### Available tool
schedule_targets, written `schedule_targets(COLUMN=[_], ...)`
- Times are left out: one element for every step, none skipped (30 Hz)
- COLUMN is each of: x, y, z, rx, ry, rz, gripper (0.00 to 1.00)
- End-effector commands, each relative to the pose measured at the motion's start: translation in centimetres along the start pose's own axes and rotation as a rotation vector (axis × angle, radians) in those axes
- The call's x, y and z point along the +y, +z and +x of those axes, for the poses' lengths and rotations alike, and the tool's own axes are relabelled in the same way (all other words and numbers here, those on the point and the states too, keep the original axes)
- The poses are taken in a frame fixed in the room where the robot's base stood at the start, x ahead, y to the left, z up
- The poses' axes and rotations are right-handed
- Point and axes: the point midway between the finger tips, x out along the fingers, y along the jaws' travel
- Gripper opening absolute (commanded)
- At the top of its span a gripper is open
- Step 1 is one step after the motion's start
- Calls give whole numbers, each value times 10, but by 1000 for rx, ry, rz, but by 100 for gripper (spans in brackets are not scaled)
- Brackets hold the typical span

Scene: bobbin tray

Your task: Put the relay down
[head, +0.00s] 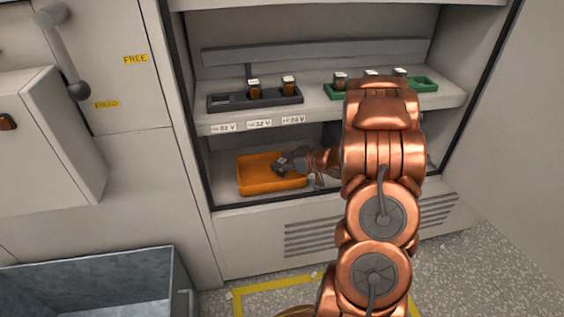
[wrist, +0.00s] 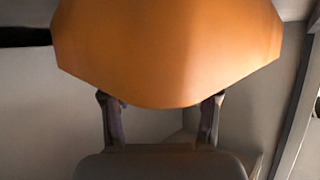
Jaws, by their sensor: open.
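My gripper (head: 281,165) is at the orange tray (head: 248,186) on the lower shelf, over the tray's right side in the head view. In the wrist view my gripper's two fingers (wrist: 160,105) stand apart, with no relay visible between them. The orange tray (wrist: 165,45) fills the upper part of that view, close to the fingertips. I cannot tell whether a relay lies in the tray, as my gripper covers part of it. On the upper shelf, two dark relays with pale tops (head: 253,90) (head: 288,87) stand in a dark rack (head: 230,105).
A green rack (head: 425,86) with several relays stands right of the dark rack, partly behind my arm. White labels (head: 259,124) mark the shelf edge. A cabinet post bounds the lower shelf's left side. A grey bin (head: 90,290) stands at the lower left.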

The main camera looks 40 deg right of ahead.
Motion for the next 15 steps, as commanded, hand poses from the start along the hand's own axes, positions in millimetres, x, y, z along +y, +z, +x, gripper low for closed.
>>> schedule_targets(x=[0,1,1,1,1,1,1,1,1,2,2,2,2,2,2], y=[-2,-2,-2,-2,-2,-2,-2,-2,-3,-3,-3,-3,-3,-3,-3], z=[-3,-7,-11,-15,-20,-26,-32,-37,-43,-48,-53,-60,-65,-69,-76], rx=[0,0,-1,-2,-2,-3,-3,-3,-1,0,1,0,-1,-2,-3], ry=[1,2,3,3,4,4,3,4,3,4,4,4,5,4,4], rz=[-1,0,1,1,1,1,1,1,0,0,0,0,-1,-2,-2], gripper=[60,60,60,60,60,60,60,60,60,60,60,60,60,60,60])
